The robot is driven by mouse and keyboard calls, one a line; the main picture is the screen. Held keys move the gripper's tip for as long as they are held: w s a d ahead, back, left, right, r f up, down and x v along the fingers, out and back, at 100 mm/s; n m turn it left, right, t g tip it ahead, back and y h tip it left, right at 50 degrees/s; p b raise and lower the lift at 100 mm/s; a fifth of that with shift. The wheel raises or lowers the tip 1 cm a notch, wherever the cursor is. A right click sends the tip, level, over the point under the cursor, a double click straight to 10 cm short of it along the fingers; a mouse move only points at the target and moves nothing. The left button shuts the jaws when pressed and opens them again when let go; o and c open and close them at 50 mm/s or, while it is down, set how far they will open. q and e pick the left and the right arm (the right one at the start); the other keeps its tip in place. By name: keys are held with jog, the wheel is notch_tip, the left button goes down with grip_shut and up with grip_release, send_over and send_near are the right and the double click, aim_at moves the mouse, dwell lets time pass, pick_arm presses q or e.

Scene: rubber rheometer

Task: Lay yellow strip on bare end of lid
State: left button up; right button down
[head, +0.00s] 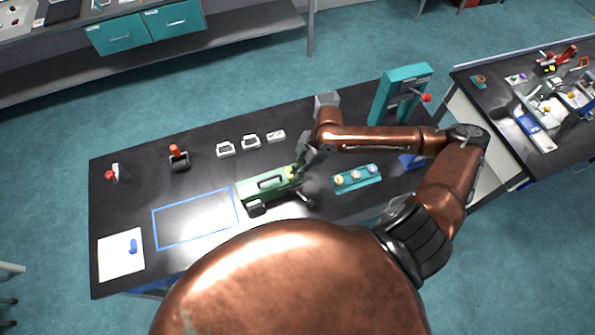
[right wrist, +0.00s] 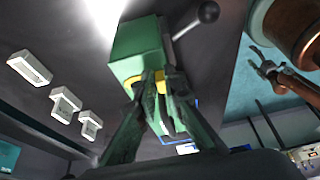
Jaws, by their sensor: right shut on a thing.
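The green box (head: 262,188) with its green lid and dark handle stands mid-table in the head view. My right gripper (head: 297,172) is at the lid's right end, pointing down. The yellow strip (head: 290,173) shows at that end, by the fingertips. In the right wrist view my right gripper (right wrist: 162,88) is shut on the yellow strip (right wrist: 173,80), close against the green box (right wrist: 138,48). The fingers partly hide the strip, and I cannot tell whether it lies flat on the lid. A copper arm end with small dark fingers, apparently my left gripper (right wrist: 262,66), shows at the upper right, jaws unclear.
A teal tray (head: 357,180) with small round pieces sits right of the box. Several white pieces (head: 250,142) lie behind. A black lever (right wrist: 196,18) sticks out of the box. A teal press (head: 400,92) stands at the back right. The blue-outlined area (head: 195,218) is clear.

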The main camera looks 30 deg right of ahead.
jog(key=c, duration=2)
grip_release()
jog(key=v, duration=1.2)
jog(key=shift+r, duration=0.1)
